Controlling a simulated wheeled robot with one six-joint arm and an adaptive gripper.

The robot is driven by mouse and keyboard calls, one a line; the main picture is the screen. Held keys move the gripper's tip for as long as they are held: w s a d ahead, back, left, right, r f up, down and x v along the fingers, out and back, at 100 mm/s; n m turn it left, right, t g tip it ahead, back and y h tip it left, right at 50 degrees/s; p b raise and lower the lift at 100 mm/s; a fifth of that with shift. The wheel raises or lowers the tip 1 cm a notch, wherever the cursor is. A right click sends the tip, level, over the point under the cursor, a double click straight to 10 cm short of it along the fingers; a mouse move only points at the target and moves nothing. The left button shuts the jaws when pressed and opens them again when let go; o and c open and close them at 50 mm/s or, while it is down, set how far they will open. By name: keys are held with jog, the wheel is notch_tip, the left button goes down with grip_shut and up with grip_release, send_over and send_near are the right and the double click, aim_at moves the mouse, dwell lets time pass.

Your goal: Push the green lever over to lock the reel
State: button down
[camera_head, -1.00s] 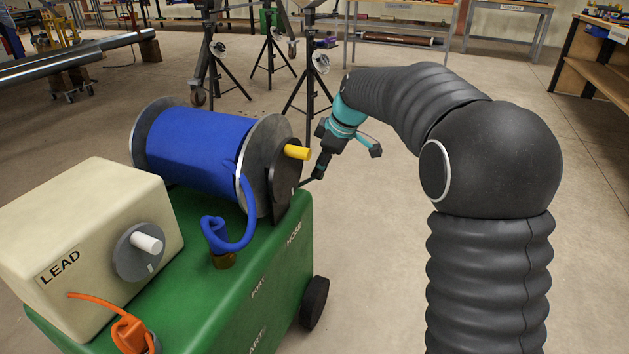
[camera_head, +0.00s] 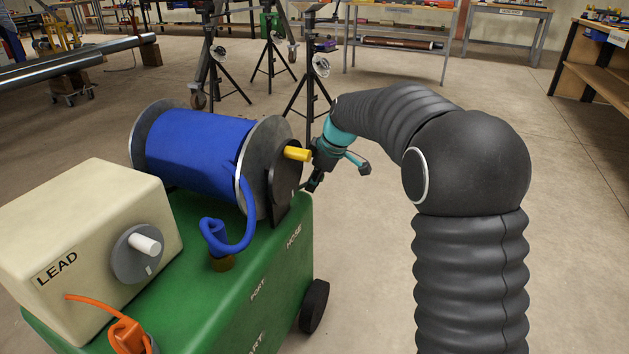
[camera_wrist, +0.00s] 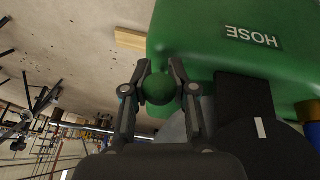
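The reel (camera_head: 200,150) of blue hose stands on the green cart (camera_head: 255,270), with a grey flange and a dark plate (camera_head: 286,180) at its right end. My gripper (camera_head: 312,186) is low beside this plate, below the yellow crank handle. In the wrist view, the green lever's round knob (camera_wrist: 158,88) sits between the two fingers of my gripper (camera_wrist: 160,72), which appear to touch it on both sides. The lever's stem is hidden there, and in the head view my gripper hides most of the lever. The dark plate with a white mark (camera_wrist: 260,128) shows right of the knob.
The yellow handle (camera_head: 298,154) sticks out close to my wrist. A cream box (camera_head: 90,235) labelled LEAD stands on the cart's front left. Tripod stands (camera_head: 310,80) are behind. The floor (camera_head: 370,260) right of the cart is clear.

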jog(key=shift+w+a+r+p, duration=0.1)
jog(key=shift+a+r+p, duration=0.15)
jog(key=shift+r+p, duration=0.2)
jog(key=shift+w+a+r, duration=0.1)
jog(key=shift+a+r, duration=0.1)
jog(key=shift+a, duration=0.1)
dwell(0.3)
dwell(0.6)
jog(key=c, duration=1.2)
grip_release()
